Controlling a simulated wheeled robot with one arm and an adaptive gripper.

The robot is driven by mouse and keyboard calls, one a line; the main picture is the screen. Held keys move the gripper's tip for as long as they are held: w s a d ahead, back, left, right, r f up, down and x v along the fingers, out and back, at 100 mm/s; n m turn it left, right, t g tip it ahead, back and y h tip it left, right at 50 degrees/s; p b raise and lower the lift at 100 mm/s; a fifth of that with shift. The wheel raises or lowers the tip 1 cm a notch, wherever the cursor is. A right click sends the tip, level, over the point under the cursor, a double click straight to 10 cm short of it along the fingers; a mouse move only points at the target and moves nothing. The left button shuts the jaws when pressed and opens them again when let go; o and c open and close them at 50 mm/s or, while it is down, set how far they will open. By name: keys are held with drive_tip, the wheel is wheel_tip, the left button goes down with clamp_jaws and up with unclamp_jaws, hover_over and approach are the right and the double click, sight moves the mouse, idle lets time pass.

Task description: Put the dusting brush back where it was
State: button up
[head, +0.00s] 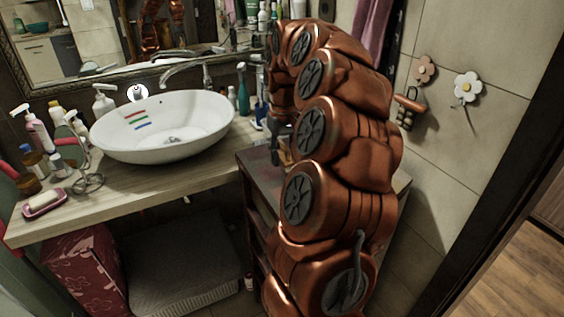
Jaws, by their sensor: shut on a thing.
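My gripper (275,143) shows as dark fingers pointing down just left of my copper arm, over the dark side cabinet (256,166) right of the basin. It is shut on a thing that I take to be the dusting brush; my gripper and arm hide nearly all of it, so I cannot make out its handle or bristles. I cannot tell whether it touches the cabinet top. The white oval vessel basin (160,150) stands on the wooden counter, with red, green and blue marks on its inner wall.
Bottles (40,132), a wire stand (88,176) and a soap dish (43,203) crowd the counter's left. A teal bottle (243,92) stands right of the faucet (188,72). Flower hooks (467,87) and a hanging reddish-handled object (408,104) are on the right wall.

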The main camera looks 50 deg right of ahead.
sight(282, 164)
drive_tip(key=shift+w+d, duration=0.1)
drive_tip(key=shift+w, duration=0.05)
drive_tip(key=shift+w, duration=0.2)
drive_tip(key=shift+f+p, duration=0.6)
drive_tip(key=shift+f, duration=1.2)
drive_tip(key=shift+f, duration=0.1)
drive_tip(key=shift+f, duration=0.1)
drive_tip(key=o, duration=1.1)
drive_tip(key=shift+d+r+b, duration=0.15)
drive_tip(key=shift+r+b, duration=0.7)
drive_tip(key=shift+r, duration=5.35)
